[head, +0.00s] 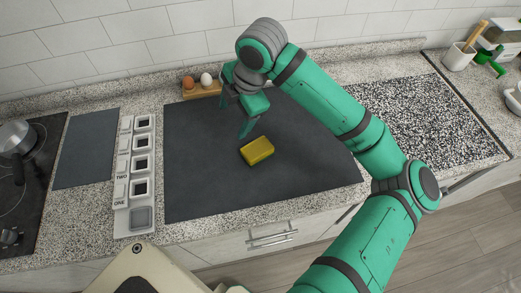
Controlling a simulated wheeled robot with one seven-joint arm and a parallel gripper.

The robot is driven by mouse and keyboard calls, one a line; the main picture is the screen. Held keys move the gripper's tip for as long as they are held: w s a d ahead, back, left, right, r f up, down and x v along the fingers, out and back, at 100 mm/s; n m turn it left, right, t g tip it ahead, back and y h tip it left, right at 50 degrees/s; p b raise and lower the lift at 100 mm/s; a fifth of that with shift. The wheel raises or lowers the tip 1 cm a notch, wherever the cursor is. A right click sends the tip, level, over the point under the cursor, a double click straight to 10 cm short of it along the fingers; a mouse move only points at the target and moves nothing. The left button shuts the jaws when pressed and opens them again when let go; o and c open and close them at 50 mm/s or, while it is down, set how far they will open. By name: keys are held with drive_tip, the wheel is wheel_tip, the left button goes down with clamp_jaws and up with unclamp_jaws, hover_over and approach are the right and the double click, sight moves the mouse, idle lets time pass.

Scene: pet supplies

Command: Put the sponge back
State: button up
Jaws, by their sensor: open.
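The yellow sponge (257,151) lies flat on the large dark mat (200,185), near the mat's middle. My gripper (247,122) is open and points down at the mat, just behind and slightly left of the sponge. Nothing shows between its fingers, and it looks apart from the sponge. How high the fingertips are above the mat is hard to tell. Part of the mat behind the gripper is hidden by my arm.
A white rack (121,190) with several square slots stands left of the mat. A wooden egg holder (204,91) with eggs is at the back. A pot (16,138) is on the stove at far left. A speckled board (425,120) lies right. The mat's front left is clear.

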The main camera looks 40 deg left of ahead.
drive_tip(key=w+d+h, duration=0.1)
drive_tip(key=d+h, duration=0.3)
drive_tip(key=d, duration=0.3)
hover_over(257, 148)
drive_tip(key=f, duration=0.5)
drive_tip(key=shift+d+f, duration=0.4)
drive_tip(key=shift+a+f, duration=0.2)
drive_tip(key=shift+f, duration=1.2)
drive_tip(key=shift+a+f, duration=0.2)
drive_tip(key=shift+f, duration=1.2)
drive_tip(key=shift+c, duration=0.4)
drive_tip(key=c, duration=1.1)
drive_tip(key=shift+c, duration=0.2)
